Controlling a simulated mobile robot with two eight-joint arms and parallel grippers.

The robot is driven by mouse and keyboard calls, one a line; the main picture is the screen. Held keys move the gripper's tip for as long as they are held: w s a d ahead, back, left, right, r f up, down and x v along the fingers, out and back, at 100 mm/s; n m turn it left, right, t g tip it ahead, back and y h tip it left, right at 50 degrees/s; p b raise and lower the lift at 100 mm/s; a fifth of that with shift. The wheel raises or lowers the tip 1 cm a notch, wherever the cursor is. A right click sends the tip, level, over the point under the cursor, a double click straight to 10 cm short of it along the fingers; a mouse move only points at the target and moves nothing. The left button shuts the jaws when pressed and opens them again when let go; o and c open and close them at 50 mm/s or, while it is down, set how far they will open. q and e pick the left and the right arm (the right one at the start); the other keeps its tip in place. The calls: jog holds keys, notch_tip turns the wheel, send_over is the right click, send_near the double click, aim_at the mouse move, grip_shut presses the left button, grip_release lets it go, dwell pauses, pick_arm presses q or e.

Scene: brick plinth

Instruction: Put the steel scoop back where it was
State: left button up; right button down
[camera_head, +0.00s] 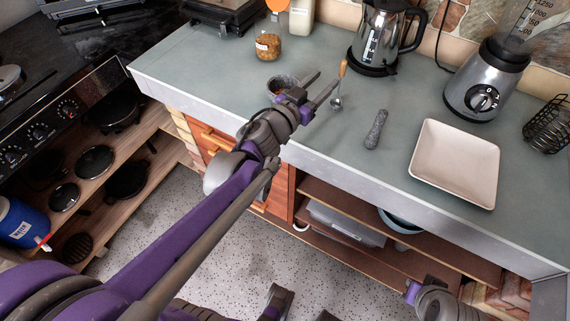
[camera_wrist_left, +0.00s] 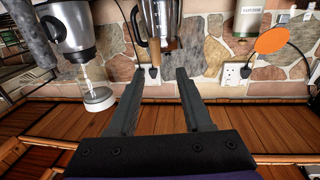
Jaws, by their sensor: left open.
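The steel scoop (camera_head: 337,103) has a wooden handle and a small metal bowl, and it is at the counter's left part, beside the stone mortar (camera_head: 281,84). My left gripper (camera_head: 328,78) is open, with its fingers pointing towards the scoop's handle. In the left wrist view, the scoop's wooden handle (camera_wrist_left: 153,58) shows between the open fingertips (camera_wrist_left: 161,73). I cannot tell whether it lies between the fingers or just beyond them.
A stone pestle (camera_head: 376,129) and a white square plate (camera_head: 455,161) are right of the scoop. The kettle (camera_head: 382,38), blender (camera_head: 484,85), wire basket (camera_head: 548,124) and filled jar (camera_head: 268,47) stand farther back. The counter's front edge runs below my left wrist.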

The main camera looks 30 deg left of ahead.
pick_arm(q)
jog(key=s+a+f+n+g+y, duration=0.4)
jog(key=s+a+f+g+y, duration=0.15)
jog(key=s+f, duration=0.5)
jog(key=s+d+f+m+g+h, duration=0.1)
jog(key=s+d+f+g, duration=0.2)
jog(key=s, duration=0.5)
jog(key=s+d+f+m+g+h, duration=0.1)
jog(key=s+d+f+g, duration=0.3)
jog(key=s+f, duration=0.2)
jog(key=shift+s, duration=1.2)
jog(key=shift+a+f, duration=0.1)
